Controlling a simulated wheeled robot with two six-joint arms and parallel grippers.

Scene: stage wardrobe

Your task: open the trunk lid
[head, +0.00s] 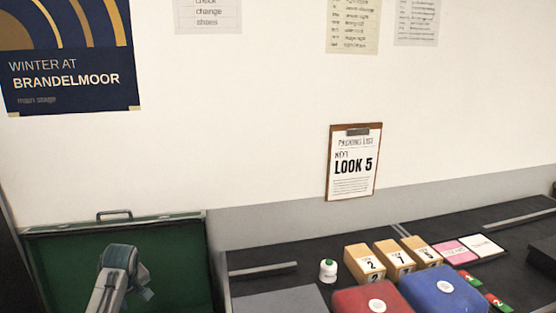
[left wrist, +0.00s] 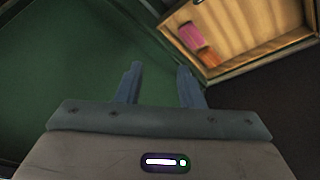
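The trunk lid (head: 60,265) stands raised against the wall at the lower left of the head view. Its green face is towards me, and its handle (head: 115,215) is on the top edge. My left gripper (head: 138,283) is in front of the green face. In the left wrist view, the fingers of this gripper (left wrist: 157,82) are apart with nothing between them. The green lid (left wrist: 50,60) fills the left of that view. I cannot tell whether the fingers touch it. The trunk's body is out of the head view. My right gripper is not in view.
A wood-coloured open compartment (left wrist: 270,45) with pink and orange items shows in the left wrist view. Right of the lid, a dark counter (head: 270,285) holds a white-and-green spool (head: 328,271), numbered boxes (head: 365,263), a red case (head: 350,301) and a blue case (head: 440,295).

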